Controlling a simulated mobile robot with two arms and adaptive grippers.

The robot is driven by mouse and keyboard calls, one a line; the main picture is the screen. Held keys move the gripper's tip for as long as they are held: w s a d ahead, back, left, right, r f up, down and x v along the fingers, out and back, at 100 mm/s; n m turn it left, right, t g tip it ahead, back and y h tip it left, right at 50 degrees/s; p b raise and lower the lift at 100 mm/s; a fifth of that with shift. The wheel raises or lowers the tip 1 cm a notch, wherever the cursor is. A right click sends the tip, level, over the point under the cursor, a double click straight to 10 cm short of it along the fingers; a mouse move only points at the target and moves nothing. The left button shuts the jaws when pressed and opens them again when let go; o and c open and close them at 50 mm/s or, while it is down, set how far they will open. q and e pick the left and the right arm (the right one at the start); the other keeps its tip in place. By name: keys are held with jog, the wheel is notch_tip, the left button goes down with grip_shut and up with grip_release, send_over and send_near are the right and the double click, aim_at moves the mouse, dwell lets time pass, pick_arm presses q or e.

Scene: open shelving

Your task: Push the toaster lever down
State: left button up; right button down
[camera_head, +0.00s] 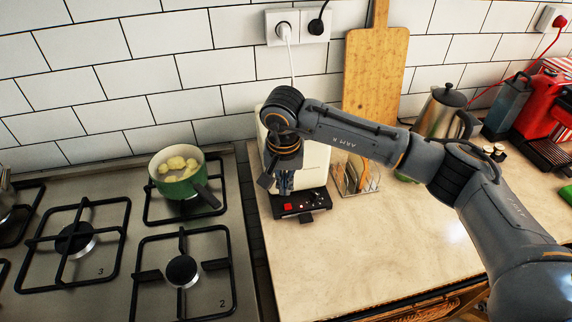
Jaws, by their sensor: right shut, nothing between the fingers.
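The cream toaster (317,165) stands on the counter against the tiled wall, right of the stove. Its black front base (300,203) has a red button and small controls. A small dark tab (306,218) sticks out low at the front; I cannot tell if this is the lever. My right arm reaches in from the right, across the toaster. Its gripper (284,184) points down in front of the toaster's face, shut and empty. The arm and gripper hide much of the toaster, and contact is unclear. My left gripper is out of view.
A gas stove (130,250) with a green pot (178,172) is at the left. A wooden board (376,75), a small rack (356,176), a metal kettle (440,112) and a red machine (548,115) stand behind my arm. The front counter (370,250) is clear.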

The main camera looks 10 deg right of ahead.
jog(key=shift+w, duration=0.1)
notch_tip(320, 180, up, 12)
jog(key=s, duration=0.1)
jog(key=shift+a, duration=0.15)
jog(key=shift+s+f, duration=0.1)
dwell(0.6)
